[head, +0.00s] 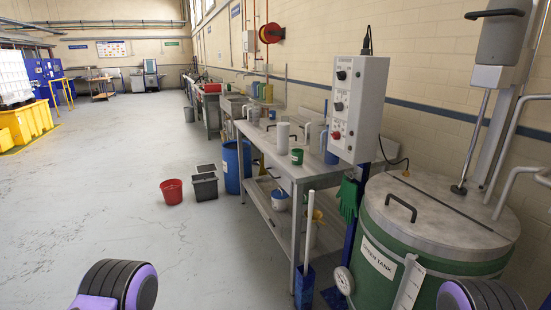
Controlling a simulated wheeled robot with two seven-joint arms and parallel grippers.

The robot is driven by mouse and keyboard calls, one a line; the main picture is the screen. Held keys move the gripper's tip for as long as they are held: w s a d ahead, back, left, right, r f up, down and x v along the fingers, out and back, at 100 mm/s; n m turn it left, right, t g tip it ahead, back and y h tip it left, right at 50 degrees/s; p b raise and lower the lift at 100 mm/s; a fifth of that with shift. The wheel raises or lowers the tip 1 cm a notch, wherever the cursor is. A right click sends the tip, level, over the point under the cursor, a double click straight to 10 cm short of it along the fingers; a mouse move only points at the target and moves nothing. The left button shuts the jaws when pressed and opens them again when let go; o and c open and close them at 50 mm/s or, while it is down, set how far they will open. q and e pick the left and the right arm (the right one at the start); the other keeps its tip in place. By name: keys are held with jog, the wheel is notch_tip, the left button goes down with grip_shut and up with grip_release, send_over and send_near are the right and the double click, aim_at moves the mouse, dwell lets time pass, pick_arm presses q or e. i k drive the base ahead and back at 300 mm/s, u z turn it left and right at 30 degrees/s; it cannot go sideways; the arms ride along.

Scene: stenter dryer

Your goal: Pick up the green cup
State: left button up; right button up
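A small green cup (297,157) stands on the grey metal bench (310,171), near its front end. It stands just right of a white cylinder (283,138) and close to a pale jug (308,137). Neither of my grippers is in view. Only rounded black and purple parts of my arms show at the bottom left and bottom right, far from the cup.
A green tank (380,277) with a grey lid and a white control box (357,108) stand right of the bench. A red bucket (172,191), grey bin (204,187) and blue drum (232,166) stand left of it. The floor at left is clear.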

aim_at(297, 154)
jog(key=u, duration=0.4)
jog(key=k, duration=0.5)
jog(key=u, duration=0.9)
jog(key=k, duration=0.75)
jog(key=u, duration=0.45)
jog(key=i, duration=2.25)
jog(key=z, duration=0.45)
jog(key=i, duration=2.6)
jog(key=z, duration=0.55)
jog(key=i, duration=1.65)
jog(key=z, duration=1.5)
jog(key=i, duration=0.85)
jog(key=z, duration=1)
